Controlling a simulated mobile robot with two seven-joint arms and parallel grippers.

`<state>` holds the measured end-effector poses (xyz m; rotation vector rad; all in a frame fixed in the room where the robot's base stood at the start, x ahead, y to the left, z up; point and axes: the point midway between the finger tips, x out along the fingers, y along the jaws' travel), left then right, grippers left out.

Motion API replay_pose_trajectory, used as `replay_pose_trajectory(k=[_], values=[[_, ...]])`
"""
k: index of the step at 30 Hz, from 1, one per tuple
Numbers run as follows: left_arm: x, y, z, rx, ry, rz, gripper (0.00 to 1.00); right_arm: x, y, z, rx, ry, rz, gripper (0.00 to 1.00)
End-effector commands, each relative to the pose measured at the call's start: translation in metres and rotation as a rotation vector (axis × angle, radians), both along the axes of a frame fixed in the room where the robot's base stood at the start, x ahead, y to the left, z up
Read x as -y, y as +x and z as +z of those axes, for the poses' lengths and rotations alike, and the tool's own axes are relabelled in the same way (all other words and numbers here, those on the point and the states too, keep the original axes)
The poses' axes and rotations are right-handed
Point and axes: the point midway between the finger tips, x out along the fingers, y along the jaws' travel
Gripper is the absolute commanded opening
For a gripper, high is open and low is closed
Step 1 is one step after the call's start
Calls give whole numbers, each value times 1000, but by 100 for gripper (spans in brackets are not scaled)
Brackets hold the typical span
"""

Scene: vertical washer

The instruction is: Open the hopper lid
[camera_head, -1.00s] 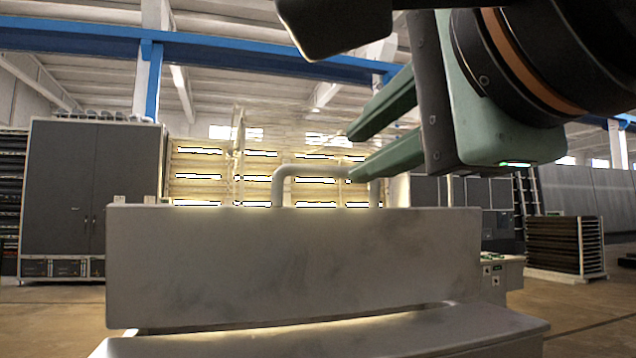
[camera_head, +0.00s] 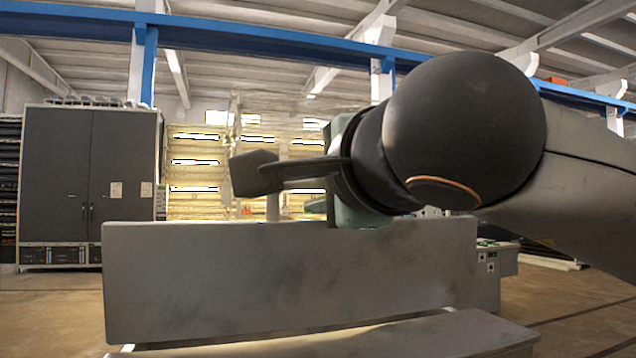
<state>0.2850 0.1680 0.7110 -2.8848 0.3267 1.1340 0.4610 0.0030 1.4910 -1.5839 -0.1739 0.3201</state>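The hopper lid (camera_head: 285,275) is a wide grey panel facing me, with a light strip along its lower edge. A grey tube handle (camera_head: 272,207) stands above its top edge; only its left upright shows, and the rest is hidden behind my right arm. My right gripper (camera_head: 318,206) is at the top edge of the panel, close to the handle. Its green body and a bit of green finger show behind my dark wrist. The fingertips are hidden, so I cannot tell whether they are around the handle or touching it. My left gripper is out of view.
A grey ledge (camera_head: 440,335) juts out below the panel. A small control box (camera_head: 492,262) stands at the panel's right end. A tall dark cabinet (camera_head: 90,180) and lit shelves (camera_head: 195,180) stand behind. Floor is open on both sides.

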Motion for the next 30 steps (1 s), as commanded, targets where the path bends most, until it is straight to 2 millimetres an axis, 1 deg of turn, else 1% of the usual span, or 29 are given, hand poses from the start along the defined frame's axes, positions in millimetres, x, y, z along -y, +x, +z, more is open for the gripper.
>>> replay_pose_trajectory(k=[5, 12, 30], values=[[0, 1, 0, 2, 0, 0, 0, 0, 0, 0, 0, 0, 0, 26], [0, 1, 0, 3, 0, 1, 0, 0, 0, 0, -1, 0, 0, 0], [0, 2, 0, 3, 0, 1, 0, 0, 0, -1, -2, -1, 0, 0]])
